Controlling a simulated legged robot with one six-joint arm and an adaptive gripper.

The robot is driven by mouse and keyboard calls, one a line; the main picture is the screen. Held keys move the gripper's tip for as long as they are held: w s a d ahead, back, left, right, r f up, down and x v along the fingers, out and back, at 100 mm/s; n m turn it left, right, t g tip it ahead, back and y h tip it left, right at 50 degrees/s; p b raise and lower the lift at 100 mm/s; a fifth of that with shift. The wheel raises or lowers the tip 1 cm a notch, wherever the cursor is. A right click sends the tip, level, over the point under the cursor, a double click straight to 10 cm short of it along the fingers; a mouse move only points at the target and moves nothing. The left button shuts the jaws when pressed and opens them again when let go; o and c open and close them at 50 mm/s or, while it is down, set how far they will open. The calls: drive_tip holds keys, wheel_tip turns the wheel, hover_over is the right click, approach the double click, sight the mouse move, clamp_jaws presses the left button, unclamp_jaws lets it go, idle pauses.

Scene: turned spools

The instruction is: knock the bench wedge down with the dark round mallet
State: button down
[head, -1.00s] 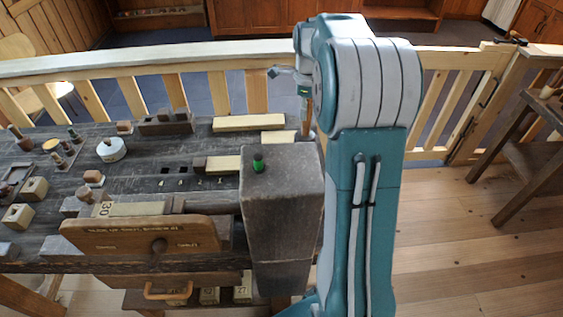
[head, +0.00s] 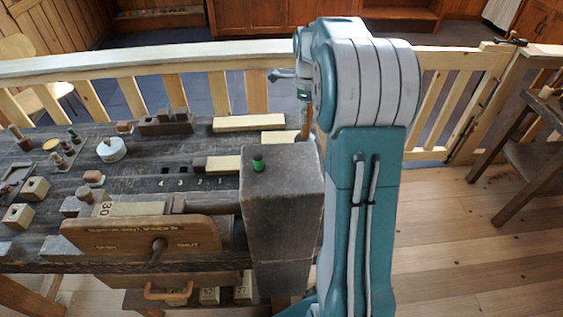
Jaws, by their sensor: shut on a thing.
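My gripper (head: 304,97) is at the back right of the dark workbench (head: 130,180), partly hidden by my own arm. It is shut on the upright brown handle of the mallet (head: 307,122). The mallet's lower end is hidden behind the big dark block at the bench's right end. I cannot pick out the bench wedge for certain. Contact between mallet and wedge is not visible.
Pale bars (head: 248,123), a round white tin (head: 111,149) and small wooden blocks lie on the bench. A wooden railing (head: 150,65) runs behind.

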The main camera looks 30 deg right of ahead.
drive_tip(key=shift+r, duration=1.6)
drive_tip(key=shift+f, duration=0.1)
drive_tip(key=shift+f, duration=1.5)
drive_tip(key=shift+r, duration=1.65)
